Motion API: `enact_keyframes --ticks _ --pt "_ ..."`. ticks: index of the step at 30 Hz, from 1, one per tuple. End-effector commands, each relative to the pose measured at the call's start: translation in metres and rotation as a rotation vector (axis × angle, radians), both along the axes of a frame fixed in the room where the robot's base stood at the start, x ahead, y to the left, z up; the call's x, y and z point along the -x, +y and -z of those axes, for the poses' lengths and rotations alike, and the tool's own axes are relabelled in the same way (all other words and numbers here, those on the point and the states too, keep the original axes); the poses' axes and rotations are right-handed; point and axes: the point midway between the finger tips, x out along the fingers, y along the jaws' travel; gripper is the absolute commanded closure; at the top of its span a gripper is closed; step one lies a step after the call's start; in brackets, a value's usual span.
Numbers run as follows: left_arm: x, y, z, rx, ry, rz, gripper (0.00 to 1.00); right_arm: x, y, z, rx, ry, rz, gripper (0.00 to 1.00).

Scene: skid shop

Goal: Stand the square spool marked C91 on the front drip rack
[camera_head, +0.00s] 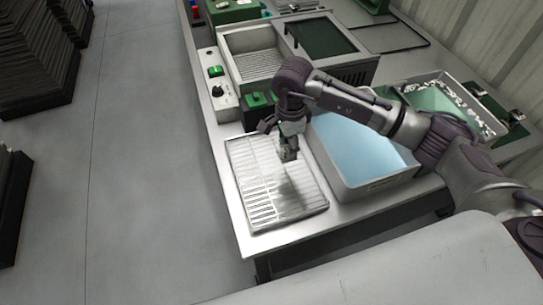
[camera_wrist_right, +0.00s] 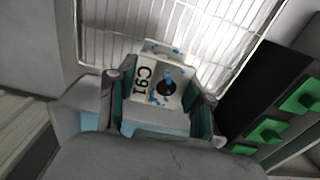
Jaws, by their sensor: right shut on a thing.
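The square spool marked C91 (camera_wrist_right: 158,88) is a pale metal block with a dark round hole and blue spots. My right gripper (camera_wrist_right: 160,108) is shut on it, with a finger on each side. In the head view the spool (camera_head: 289,153) hangs below my right gripper (camera_head: 288,128), over the far part of the front drip rack (camera_head: 245,196). The rack is a slatted metal grid on the near end of the bench; its slats also show behind the spool in the right wrist view (camera_wrist_right: 105,35). I cannot tell whether the spool touches the rack. My left gripper is not in view.
A tub of blue liquid (camera_head: 360,189) stands right of the rack. A control box with a green button (camera_head: 217,85) and green blocks (camera_head: 258,102) lie beyond it. A basin with a grid (camera_head: 250,40) is farther back. The near rack slats are bare.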

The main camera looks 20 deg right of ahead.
Motion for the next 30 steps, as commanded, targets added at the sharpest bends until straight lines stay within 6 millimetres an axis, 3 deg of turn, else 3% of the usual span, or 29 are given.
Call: enact_keyframes --ticks 3,7,11,19,30 --pt "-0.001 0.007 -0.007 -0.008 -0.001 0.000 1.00 -0.005 0.023 0.011 -0.001 0.003 -0.001 0.74" --pt "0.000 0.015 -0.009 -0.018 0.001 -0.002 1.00 -0.009 0.034 0.020 -0.001 0.001 0.000 0.74" --pt "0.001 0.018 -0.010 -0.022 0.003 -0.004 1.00 -0.009 0.036 0.026 0.001 0.002 0.001 0.74" --pt "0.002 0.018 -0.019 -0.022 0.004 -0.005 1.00 -0.009 0.036 0.061 0.001 0.003 0.001 0.74" --pt "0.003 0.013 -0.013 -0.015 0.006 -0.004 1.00 -0.010 0.036 0.067 0.001 0.000 0.000 0.75"
